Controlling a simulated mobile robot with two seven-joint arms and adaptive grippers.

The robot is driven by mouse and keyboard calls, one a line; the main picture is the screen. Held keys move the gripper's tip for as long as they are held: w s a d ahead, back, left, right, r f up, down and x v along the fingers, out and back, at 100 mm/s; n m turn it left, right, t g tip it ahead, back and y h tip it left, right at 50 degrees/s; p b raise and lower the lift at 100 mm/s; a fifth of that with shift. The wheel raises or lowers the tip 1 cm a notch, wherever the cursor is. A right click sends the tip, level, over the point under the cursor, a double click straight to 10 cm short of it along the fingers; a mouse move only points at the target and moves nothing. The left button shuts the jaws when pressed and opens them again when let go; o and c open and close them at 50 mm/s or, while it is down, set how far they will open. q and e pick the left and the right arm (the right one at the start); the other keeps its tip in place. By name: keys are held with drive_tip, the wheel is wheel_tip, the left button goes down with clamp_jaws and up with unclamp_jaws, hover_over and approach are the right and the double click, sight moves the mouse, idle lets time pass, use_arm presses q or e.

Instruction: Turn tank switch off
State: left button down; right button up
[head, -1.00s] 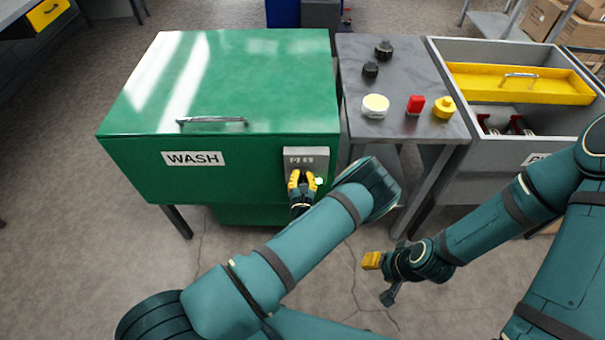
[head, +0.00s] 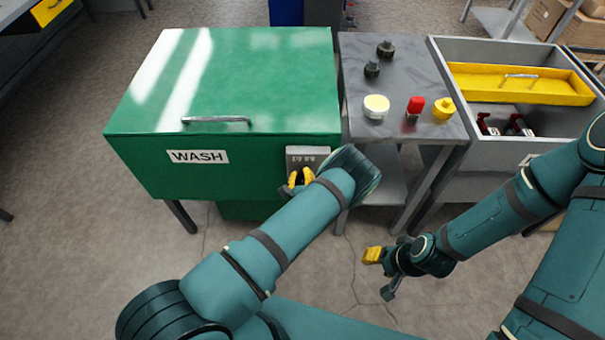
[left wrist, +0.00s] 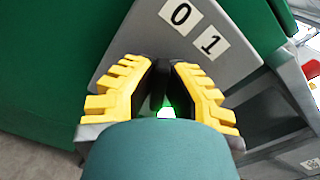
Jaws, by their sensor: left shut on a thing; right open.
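The green wash tank (head: 225,90) stands at the left with its lid closed. A grey switch box (head: 306,153) is on its front right; the left wrist view shows its plate (left wrist: 140,50) with labels 0 and 1. My left gripper (head: 299,178) is at the box, its yellow fingers closed around the dark switch knob (left wrist: 160,88). The fingers hide much of the knob, so its setting cannot be told. A lit green lamp (left wrist: 167,112) shows between the fingers. My right gripper (head: 378,272) is open and empty above the floor, away from the tank.
A grey table (head: 395,70) right of the tank holds black knobs, a white-topped piece, a red piece and a yellow piece (head: 444,108). Further right is a grey bin (head: 450,52) with a yellow tray (head: 520,83). Floor in front is clear.

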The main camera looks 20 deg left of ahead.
idle(0.3)
use_arm(q)
drive_tip(key=c, duration=1)
unclamp_jaws()
drive_tip(key=shift+s, duration=0.1)
drive_tip(key=v, duration=1.1)
drive_tip(key=shift+s, duration=0.35)
drive_tip(key=shift+d, duration=0.1)
